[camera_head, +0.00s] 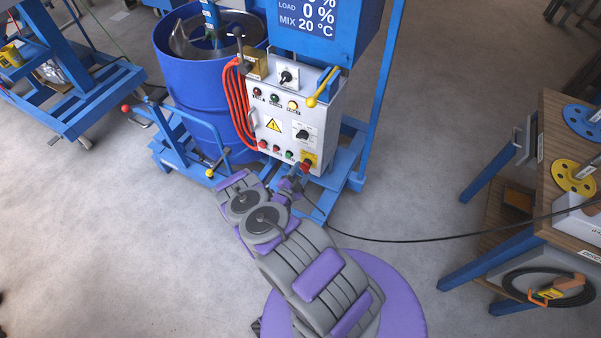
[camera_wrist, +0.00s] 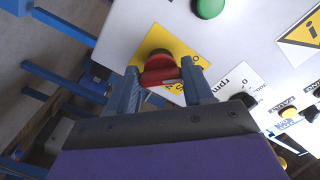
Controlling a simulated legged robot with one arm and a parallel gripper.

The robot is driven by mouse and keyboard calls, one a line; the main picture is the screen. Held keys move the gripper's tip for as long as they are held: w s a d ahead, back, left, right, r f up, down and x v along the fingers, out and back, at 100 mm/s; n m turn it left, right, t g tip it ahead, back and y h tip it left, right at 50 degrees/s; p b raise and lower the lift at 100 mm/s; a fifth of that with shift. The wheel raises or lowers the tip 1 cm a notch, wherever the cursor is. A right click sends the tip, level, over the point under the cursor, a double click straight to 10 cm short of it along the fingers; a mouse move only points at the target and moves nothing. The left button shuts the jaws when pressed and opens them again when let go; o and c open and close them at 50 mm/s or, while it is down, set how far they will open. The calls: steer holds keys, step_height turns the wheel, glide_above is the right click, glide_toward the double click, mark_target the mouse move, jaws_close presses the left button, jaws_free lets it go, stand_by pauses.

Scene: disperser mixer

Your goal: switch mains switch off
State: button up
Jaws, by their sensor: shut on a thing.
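The grey control cabinet (camera_head: 295,115) stands in front of the blue mixer drum. A red switch knob on a yellow plate (camera_head: 310,156) sits at its lower right corner; it looks like the mains switch. In the wrist view the red knob (camera_wrist: 158,68) lies between the two fingers of my gripper (camera_wrist: 160,76), with the yellow plate (camera_wrist: 188,66) behind it. My gripper is shut on the knob. The plate's lettering is partly hidden, so I cannot read the switch position. In the head view my gripper (camera_head: 300,172) is at this corner.
Other dials, lamps and buttons are close by, including a green button (camera_wrist: 208,8) and a black rpm dial (camera_wrist: 243,98). A yellow-handled lever (camera_head: 322,88) sticks out higher up. A black cable (camera_head: 420,240) runs right to a wooden bench (camera_head: 560,130).

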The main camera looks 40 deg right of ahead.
steer(key=shift+a+f, duration=0.1)
steer(key=shift+f, duration=0.1)
steer(key=o, duration=1)
steer(key=shift+r, duration=0.1)
steer(key=shift+o, duration=0.2)
steer(key=v, duration=1.7)
steer(key=shift+a, duration=0.15)
steer(key=shift+w, duration=0.1)
